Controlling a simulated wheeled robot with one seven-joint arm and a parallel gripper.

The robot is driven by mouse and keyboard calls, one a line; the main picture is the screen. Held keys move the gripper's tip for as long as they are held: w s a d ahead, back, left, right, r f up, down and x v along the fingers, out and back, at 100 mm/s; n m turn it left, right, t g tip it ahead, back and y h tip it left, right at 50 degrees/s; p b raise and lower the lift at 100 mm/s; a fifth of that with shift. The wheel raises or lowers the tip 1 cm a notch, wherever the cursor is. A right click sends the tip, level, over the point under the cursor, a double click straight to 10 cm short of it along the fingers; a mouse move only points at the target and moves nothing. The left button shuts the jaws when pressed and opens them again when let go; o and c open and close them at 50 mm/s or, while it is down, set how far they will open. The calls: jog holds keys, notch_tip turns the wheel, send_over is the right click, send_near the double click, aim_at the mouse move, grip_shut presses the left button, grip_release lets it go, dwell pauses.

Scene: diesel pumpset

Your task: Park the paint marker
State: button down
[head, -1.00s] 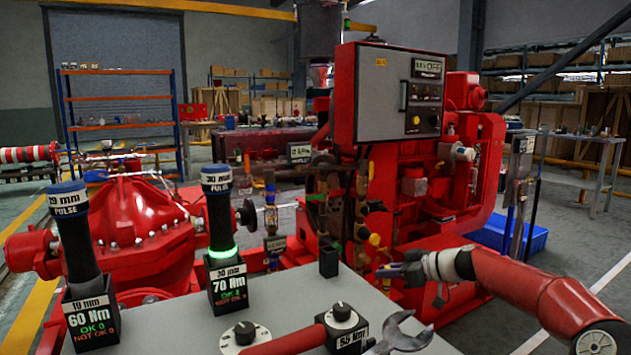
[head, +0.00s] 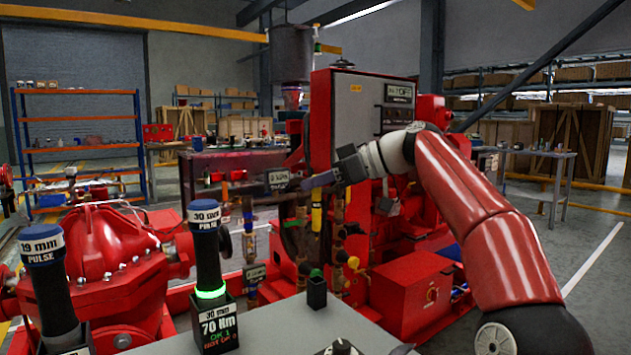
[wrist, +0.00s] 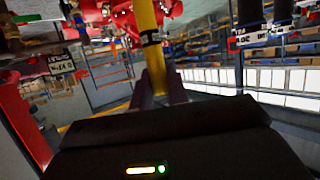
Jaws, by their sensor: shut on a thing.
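My gripper (head: 322,181) is raised in the middle of the head view, in front of the red engine set, with its fingers pointing left. It is shut on a yellow paint marker (head: 316,219), which hangs roughly upright below the fingers. In the wrist view, the yellow marker (wrist: 147,42) stands between the fingers, with a dark band around it; its far end is out of view. A small black square cup (head: 317,293) stands at the grey table's far edge, below the marker and apart from it. A green patch shows at the cup's top; I cannot tell what it is.
Two upright black tools, marked 30 mm (head: 207,255) and 19 mm (head: 48,285), stand in holders left of the cup on the grey table (head: 275,330). The red pump (head: 105,245) and a control cabinet (head: 355,115) stand behind.

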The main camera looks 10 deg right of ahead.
notch_tip(320, 180, down, 13)
jog(key=b, duration=1.3)
jog(key=shift+f+b, duration=1.05)
jog(key=shift+b, duration=0.25)
dwell(0.8)
jog(key=c, duration=1.3)
grip_release()
jog(key=shift+r, duration=0.1)
jog(key=shift+r, duration=0.1)
